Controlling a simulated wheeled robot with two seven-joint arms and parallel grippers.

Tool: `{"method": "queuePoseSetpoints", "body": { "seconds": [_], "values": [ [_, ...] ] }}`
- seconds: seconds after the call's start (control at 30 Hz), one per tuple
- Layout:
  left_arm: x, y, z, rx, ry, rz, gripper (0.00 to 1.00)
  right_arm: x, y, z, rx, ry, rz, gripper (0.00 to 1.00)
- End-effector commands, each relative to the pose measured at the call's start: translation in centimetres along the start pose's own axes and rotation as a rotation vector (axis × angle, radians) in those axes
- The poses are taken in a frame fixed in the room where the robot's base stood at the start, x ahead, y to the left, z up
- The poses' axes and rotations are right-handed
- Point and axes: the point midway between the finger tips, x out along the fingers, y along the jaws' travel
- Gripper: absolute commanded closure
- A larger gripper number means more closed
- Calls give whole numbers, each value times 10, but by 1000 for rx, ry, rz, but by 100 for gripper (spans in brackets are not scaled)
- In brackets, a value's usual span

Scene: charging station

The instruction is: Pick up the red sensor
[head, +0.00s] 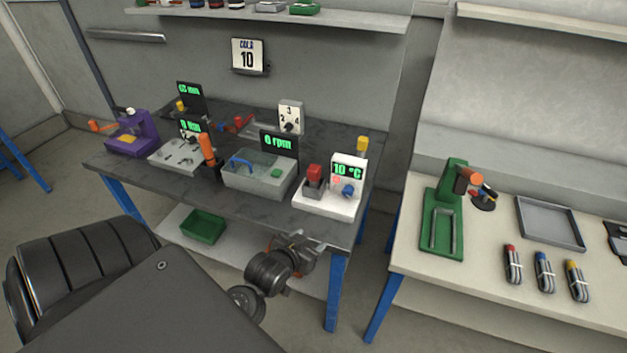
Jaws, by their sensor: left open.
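The red sensor appears to be the red-topped bundle of dark cable (512,265) lying on the pale right-hand table (410,262). Similar bundles with a blue top (544,272) and a yellow top (577,281) lie to its right. My left gripper (314,246) is open in front of the dark workbench (130,170), near its front right corner. It is well to the left of the red sensor and apart from it. Nothing shows between its fingers, which are small in the picture. My right gripper is not in view.
A green stand (442,235) and a grey tray (549,222) are on the right table near the bundles. A white 10 °C unit (327,203) stands on the workbench near my left gripper. A green bin (203,226) sits on the lower shelf. A floor gap separates the tables.

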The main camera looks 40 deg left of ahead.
Motion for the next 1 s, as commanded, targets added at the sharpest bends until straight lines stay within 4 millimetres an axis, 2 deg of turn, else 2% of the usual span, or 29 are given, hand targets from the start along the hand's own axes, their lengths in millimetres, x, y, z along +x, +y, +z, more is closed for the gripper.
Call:
{"method": "queuePoseSetpoints", "body": {
  "seconds": [0.03, 0.2, 0.4, 0.53, 0.7, 1.0],
  "values": [
    [4, -11, -20, -19, 74, -24, 42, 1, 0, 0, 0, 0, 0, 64],
    [19, -36, -54, -53, 249, -83, 42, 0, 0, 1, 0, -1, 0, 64],
    [25, -63, -89, -82, 431, -143, 42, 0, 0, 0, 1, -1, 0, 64],
    [26, -73, -100, -89, 496, -167, 42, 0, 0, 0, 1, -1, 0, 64],
    [28, -75, -105, -90, 511, -170, 42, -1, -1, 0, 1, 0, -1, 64],
    [65, -83, -125, -89, 508, -170, 42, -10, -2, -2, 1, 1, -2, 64]
  ]
}}
